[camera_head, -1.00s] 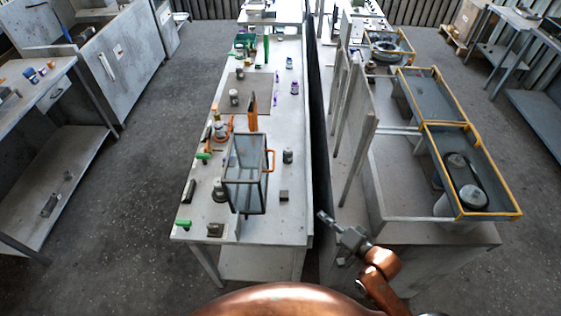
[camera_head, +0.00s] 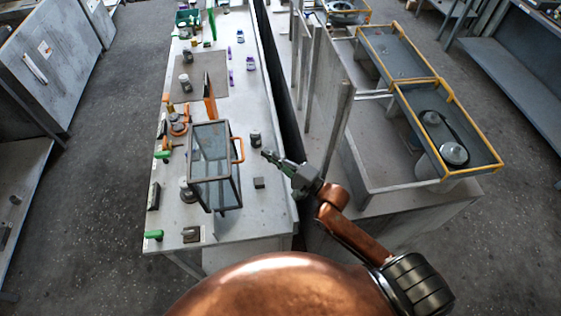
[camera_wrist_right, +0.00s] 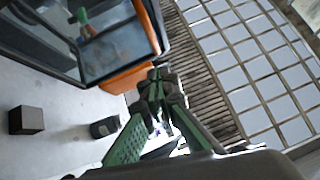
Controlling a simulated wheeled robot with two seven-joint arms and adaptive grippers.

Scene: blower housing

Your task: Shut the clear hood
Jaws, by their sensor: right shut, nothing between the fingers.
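The clear hood (camera_head: 211,166) is a dark-framed box with see-through panes on the near part of the white table. An orange handle (camera_head: 240,150) stands out from its right side. How far the hood stands open I cannot tell. In the right wrist view its framed pane (camera_wrist_right: 118,45) and an orange bar (camera_wrist_right: 128,76) fill the upper left. My right gripper (camera_head: 266,154) is shut and empty, just right of the handle and apart from it. Its green fingers also show in the right wrist view (camera_wrist_right: 157,82). My left gripper is out of view.
A small dark block (camera_head: 259,183) and a dark jar (camera_head: 255,140) stand on the white table (camera_head: 262,215) near the gripper. An orange upright piece (camera_head: 209,100) stands behind the hood. A grey bench with yellow-edged trays (camera_head: 425,80) lies right, past a narrow gap.

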